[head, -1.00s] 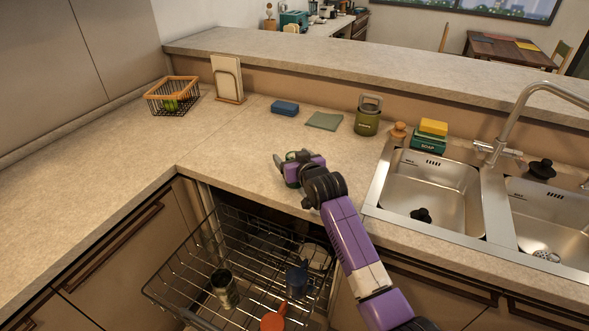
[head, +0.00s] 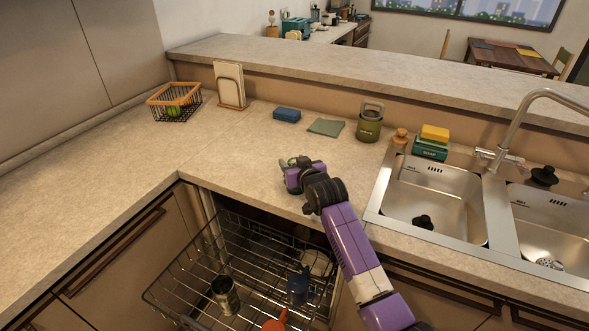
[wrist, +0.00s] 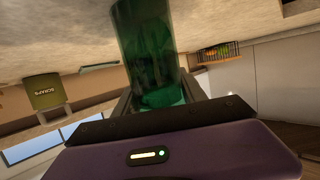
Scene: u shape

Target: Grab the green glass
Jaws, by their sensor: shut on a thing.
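The green glass (wrist: 150,45) is a dark green, see-through tumbler. In the wrist view it stands between the two fingers of my gripper, which is shut on it; its far end is cut off by the top of the picture. In the head view my gripper (head: 287,164) is over the front part of the counter, left of the sink. Only a small greenish bit of the glass shows there, mostly hidden by the gripper. I cannot tell whether the glass touches the counter.
The counter (head: 230,150) is clear around my gripper. A blue sponge (head: 286,114), a green cloth (head: 326,127) and a scraps canister (head: 369,122) stand behind it. The sink (head: 435,200) is at right. An open dishwasher rack (head: 190,265) holding several items is below the counter edge.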

